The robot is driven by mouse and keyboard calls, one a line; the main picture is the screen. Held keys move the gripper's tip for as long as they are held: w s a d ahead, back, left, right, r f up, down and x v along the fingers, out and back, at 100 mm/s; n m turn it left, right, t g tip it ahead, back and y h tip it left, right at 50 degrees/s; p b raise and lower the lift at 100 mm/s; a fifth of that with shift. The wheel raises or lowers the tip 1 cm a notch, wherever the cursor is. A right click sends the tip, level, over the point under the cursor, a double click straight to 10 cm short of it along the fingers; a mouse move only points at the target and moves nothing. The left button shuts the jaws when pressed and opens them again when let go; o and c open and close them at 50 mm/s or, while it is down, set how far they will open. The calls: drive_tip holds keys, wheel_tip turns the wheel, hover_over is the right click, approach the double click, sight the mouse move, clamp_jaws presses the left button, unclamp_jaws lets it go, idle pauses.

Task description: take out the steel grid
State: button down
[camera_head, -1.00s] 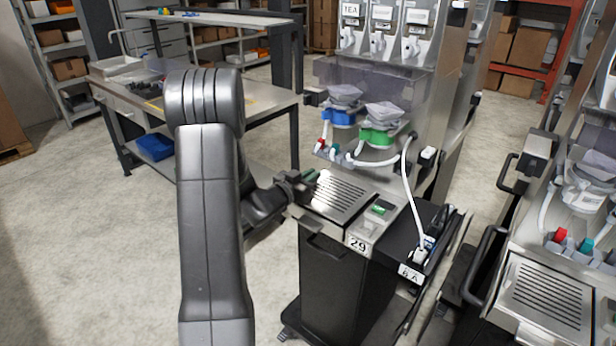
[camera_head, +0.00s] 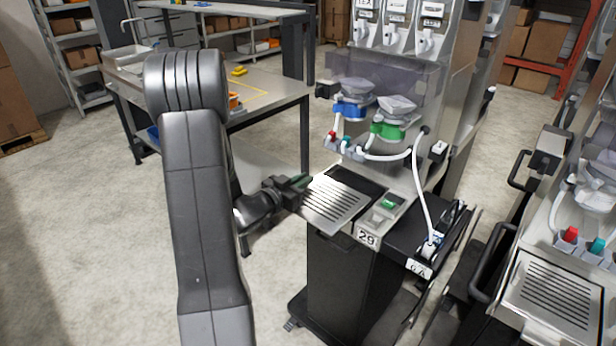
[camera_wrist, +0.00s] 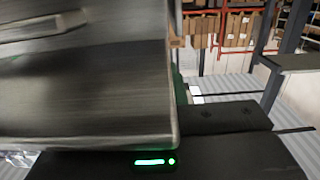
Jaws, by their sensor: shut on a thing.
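The steel grid (camera_head: 333,205) is a slotted metal plate at the front of the dispenser numbered 29. My gripper (camera_head: 301,186) is shut on its left edge. The grid sits out of line with its seat, and a dark recess (camera_head: 358,181) shows behind it. I cannot tell how far it is raised above the recess. In the wrist view the grid (camera_wrist: 85,85) is large, close and blurred. My gripper's dark body with a green light fills the bottom of that view, and its fingertips are not clear there.
Blue (camera_head: 351,110) and green (camera_head: 388,130) valves with white hoses hang above the recess. A workbench (camera_head: 270,100) stands behind my arm; open floor lies left.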

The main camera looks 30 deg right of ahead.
drive_tip(key=b+v, duration=0.1)
drive_tip(key=v, duration=1)
drive_tip(key=shift+f, duration=0.3)
drive_tip(key=shift+a, duration=0.1)
idle(0.6)
